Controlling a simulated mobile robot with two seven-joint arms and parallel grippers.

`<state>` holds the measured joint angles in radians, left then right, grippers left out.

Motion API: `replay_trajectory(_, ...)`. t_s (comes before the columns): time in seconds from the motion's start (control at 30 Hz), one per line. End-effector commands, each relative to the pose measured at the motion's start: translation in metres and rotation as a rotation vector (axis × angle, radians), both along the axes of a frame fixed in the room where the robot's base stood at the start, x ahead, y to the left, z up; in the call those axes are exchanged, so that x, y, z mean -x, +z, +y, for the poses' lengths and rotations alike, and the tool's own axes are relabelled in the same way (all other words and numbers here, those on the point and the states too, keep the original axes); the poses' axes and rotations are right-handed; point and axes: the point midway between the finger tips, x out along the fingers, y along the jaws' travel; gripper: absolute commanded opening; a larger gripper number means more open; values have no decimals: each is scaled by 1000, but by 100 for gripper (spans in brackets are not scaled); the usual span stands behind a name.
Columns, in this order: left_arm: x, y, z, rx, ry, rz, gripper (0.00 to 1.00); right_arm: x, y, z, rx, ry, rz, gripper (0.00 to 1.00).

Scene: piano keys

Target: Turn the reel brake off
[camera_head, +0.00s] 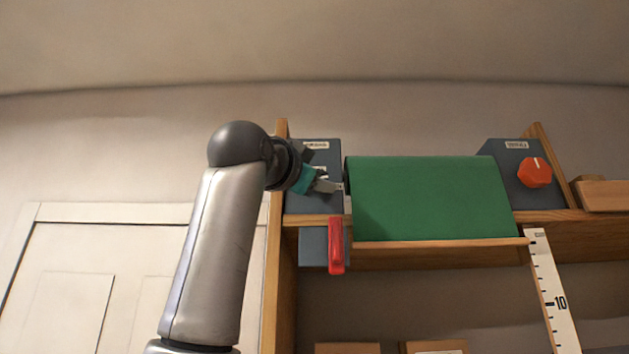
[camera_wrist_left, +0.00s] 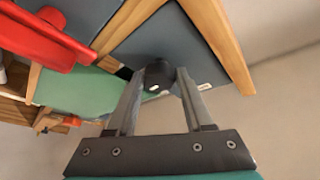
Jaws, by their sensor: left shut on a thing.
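My left gripper (camera_head: 332,187) reaches the blue-grey panel (camera_head: 317,153) at the left end of the wooden frame. In the left wrist view its two fingers (camera_wrist_left: 156,86) are shut on a small black knob (camera_wrist_left: 159,73) with a white mark, which stands on the blue-grey panel. In the head view the gripper hides this knob. Small white labels on the panel are too small to read. A red lever (camera_head: 336,246) hangs below and right of the gripper, and it also shows at upper left in the left wrist view (camera_wrist_left: 38,38). My right gripper is out of view.
A green sheet (camera_head: 430,200) spans the frame just right of the gripper. An orange knob (camera_head: 535,172) sits on a second panel at right. A white ruler (camera_head: 552,290) hangs below it. A wooden post (camera_head: 276,210) stands close beside my left wrist.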

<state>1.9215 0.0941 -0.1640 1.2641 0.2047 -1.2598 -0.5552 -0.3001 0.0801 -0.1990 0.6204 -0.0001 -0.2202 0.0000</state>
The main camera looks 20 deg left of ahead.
Motion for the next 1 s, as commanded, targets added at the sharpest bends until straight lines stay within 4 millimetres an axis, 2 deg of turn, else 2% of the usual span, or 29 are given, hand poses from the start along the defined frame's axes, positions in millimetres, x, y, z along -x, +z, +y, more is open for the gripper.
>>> replay_trajectory(0.2, -1, -4, -3, 176, -2, -50, 0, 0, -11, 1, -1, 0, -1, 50)
replay_trajectory(0.5, -1, -4, -5, 448, -2, -128, 0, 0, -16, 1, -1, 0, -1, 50)
replay_trajectory(1.0, -3, -2, -8, 907, -2, -257, 0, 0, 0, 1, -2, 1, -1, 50)
